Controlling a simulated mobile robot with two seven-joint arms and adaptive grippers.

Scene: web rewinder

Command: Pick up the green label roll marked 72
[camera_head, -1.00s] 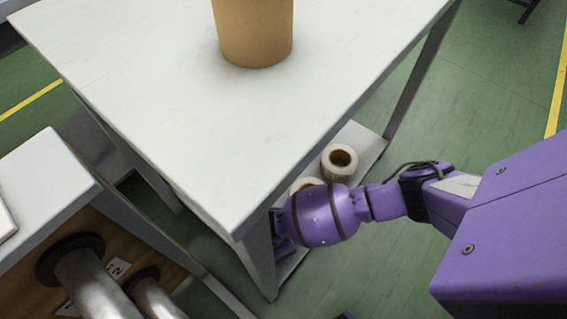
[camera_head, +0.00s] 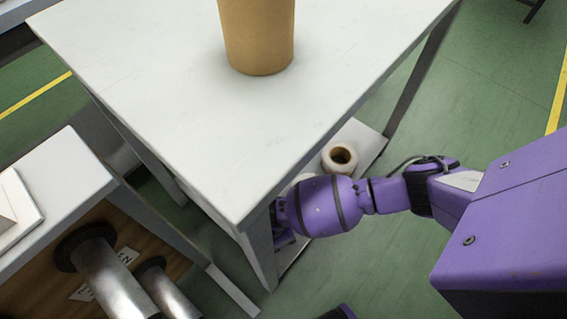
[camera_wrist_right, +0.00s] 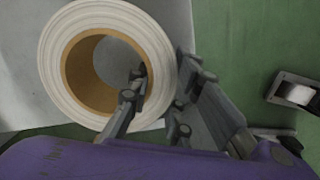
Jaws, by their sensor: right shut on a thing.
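In the right wrist view a white roll (camera_wrist_right: 55,70) with a brown cardboard core fills the upper left. My right gripper (camera_wrist_right: 163,75) is shut on its wall, one finger inside the core and the other outside. I see no green and no number 72 on this roll. In the head view my right arm reaches in under the white table, and its fingers are mostly hidden by the table corner and leg. Another white roll (camera_head: 340,158) lies on the low shelf beyond my wrist. A further roll shows only as a pale edge behind my wrist. My left gripper is out of view.
The white table (camera_head: 170,100) carries a tan cylinder (camera_head: 258,40). Its leg (camera_head: 262,255) stands close to my right gripper. A machine with metal shafts (camera_head: 110,275) is at lower left. Green floor at the right is clear. A dark-framed object (camera_wrist_right: 297,93) shows in the wrist view.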

